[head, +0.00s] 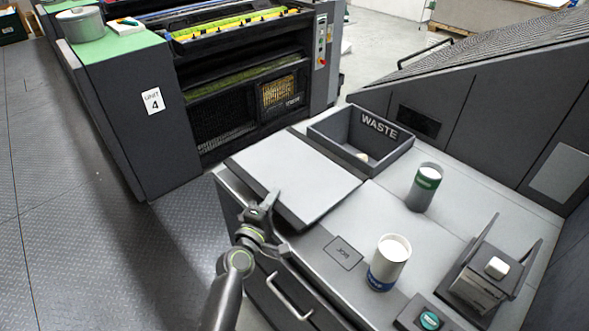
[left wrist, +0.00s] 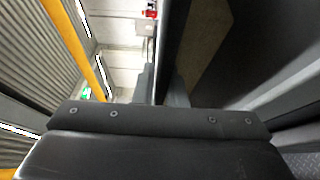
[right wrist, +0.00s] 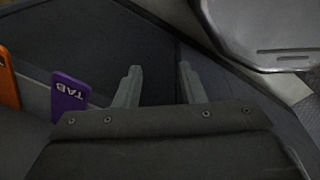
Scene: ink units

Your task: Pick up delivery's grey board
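The grey board (head: 300,172) is a flat light-grey panel with a dark edge. It lies at the left end of the grey counter in the head view, its near edge by the counter's front. My left gripper (head: 266,207) is at that near edge. In the left wrist view its fingers (left wrist: 160,88) stand close together on either side of the board's dark edge (left wrist: 168,45), shut on it. My right gripper (right wrist: 158,85) is out of the head view. In the right wrist view its fingers are apart with nothing between them.
The WASTE bin (head: 345,143) stands right behind the board. A green-banded can (head: 423,188), a blue-banded can (head: 388,265) and a dark holder (head: 480,285) stand to the right. A purple TAB piece (right wrist: 69,97) and an orange piece (right wrist: 7,80) are left of my right gripper.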

